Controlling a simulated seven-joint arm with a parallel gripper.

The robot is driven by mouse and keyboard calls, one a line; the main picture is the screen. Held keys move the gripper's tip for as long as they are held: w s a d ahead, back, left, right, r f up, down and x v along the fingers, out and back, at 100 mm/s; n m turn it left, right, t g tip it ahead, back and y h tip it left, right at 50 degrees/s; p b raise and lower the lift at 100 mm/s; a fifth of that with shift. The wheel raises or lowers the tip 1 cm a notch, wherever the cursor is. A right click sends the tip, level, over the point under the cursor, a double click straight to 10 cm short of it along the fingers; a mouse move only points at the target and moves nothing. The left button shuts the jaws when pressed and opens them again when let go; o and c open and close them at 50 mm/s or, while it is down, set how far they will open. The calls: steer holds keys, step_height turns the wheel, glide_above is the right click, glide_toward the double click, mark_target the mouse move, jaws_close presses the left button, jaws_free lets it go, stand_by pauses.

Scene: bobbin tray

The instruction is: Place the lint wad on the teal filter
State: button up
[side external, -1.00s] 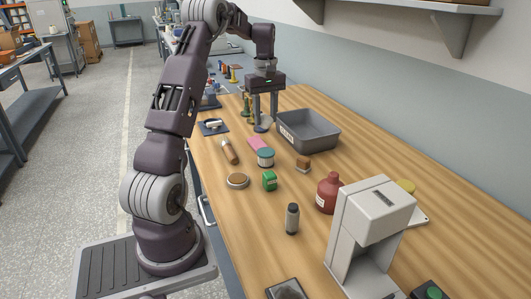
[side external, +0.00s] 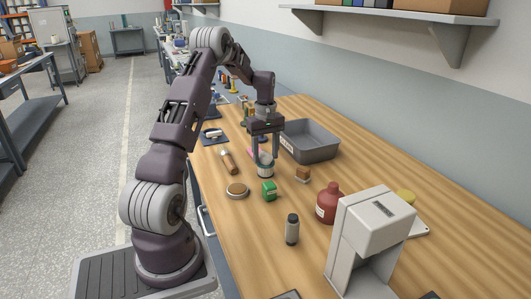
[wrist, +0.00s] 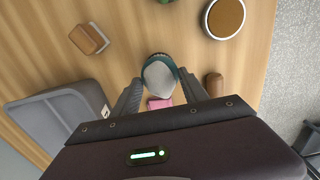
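The teal filter (side external: 265,173), a short cylinder with a white body, stands on the wooden bench; its teal rim (wrist: 153,58) shows behind the wad in the wrist view. The lint wad (wrist: 160,79) is a pale grey, flattish lump. My gripper (side external: 265,162) points down over the filter, its two fingers on either side of the wad (side external: 265,157). I cannot tell whether the wad touches the filter.
A pink block (wrist: 158,103) lies close behind the filter. A grey bin (side external: 312,142), a wood block (side external: 303,174), a green box (side external: 268,191), a round tin (side external: 237,190) and a brown cylinder (side external: 229,161) stand around it.

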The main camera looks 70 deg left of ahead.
mark_target(266, 153)
steer(key=shift+o, duration=0.2)
steer(key=shift+r, duration=0.15)
step_height(266, 153, up, 12)
steer(key=d+r+m+t, duration=0.1)
steer(key=d+r+m, duration=0.55)
steer(key=d, duration=0.75)
steer(key=s+d+r+m+t, duration=0.2)
steer(key=s+d+m, duration=0.3)
steer(key=d, duration=0.4)
steer(key=s+d+r+m+t, duration=0.1)
steer(key=s+d+r+m, duration=0.15)
steer(key=s+d, duration=0.55)
steer(key=s+d+f+m+t, duration=0.1)
steer(key=s+d+f+m, duration=0.3)
steer(key=s+d, duration=0.2)
steer(key=shift+s+d+t, duration=0.2)
steer(key=shift+d+t, duration=0.1)
steer(key=shift+d, duration=0.05)
